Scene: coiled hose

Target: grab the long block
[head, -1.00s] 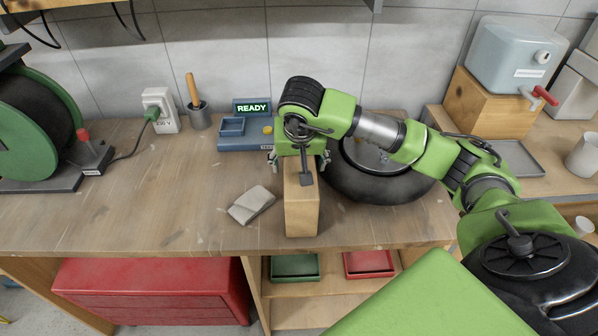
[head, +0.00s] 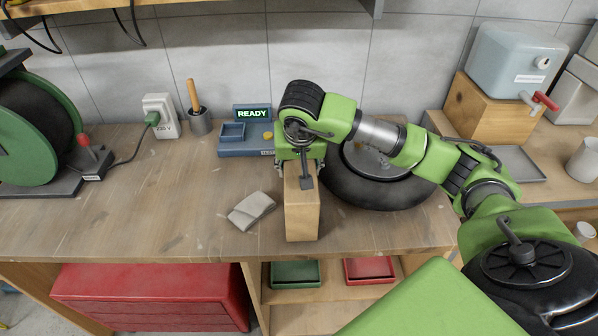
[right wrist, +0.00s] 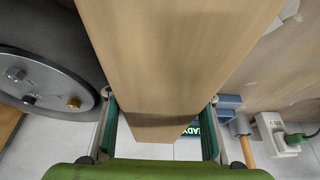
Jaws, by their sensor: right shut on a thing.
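The long block (head: 302,215) is pale wood and stands at the middle of the workbench, near its front edge. My right gripper (head: 300,168) comes down over the block's far part from above, and the arm hides much of that end. In the right wrist view the block (right wrist: 175,60) fills the middle, between the two green fingers of my right gripper (right wrist: 160,135), which is shut on it. My left gripper is not in view.
A grey cloth-like piece (head: 251,211) lies left of the block. Behind are a blue tray unit (head: 232,148) with a READY display and a black tire-like ring (head: 375,190). A hose reel (head: 35,130) stands far left. The bench's left middle is clear.

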